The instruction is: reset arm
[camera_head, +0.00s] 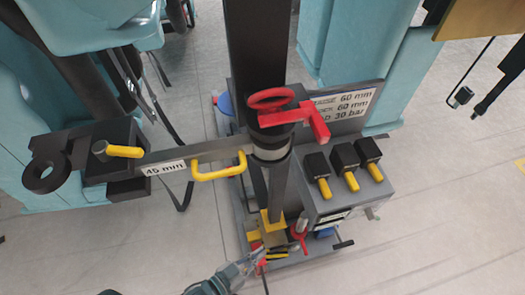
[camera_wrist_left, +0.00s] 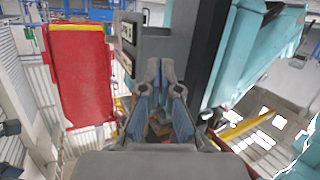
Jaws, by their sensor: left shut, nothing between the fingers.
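My left gripper (camera_head: 256,258) is low in the head view, beside the foot of a dark upright column (camera_head: 258,60). Its shut fingers also show in the left wrist view (camera_wrist_left: 160,70), with nothing held. In the head view the fingertips are close to a yellow bracket (camera_head: 270,222) and small red and yellow parts; I cannot tell whether they touch. A grey horizontal bar (camera_head: 222,150) labelled 45 mm, with a yellow handle (camera_head: 218,172), runs left from the column to a black block (camera_head: 100,160). My right gripper is not in view.
A red lever (camera_head: 300,115) sits on the column. Black switches with yellow levers (camera_head: 345,170) top a grey box. Light-blue seat structures (camera_head: 350,45) stand behind. The left wrist view shows a red panel (camera_wrist_left: 78,75) at left. Grey floor (camera_head: 440,220) is open at right.

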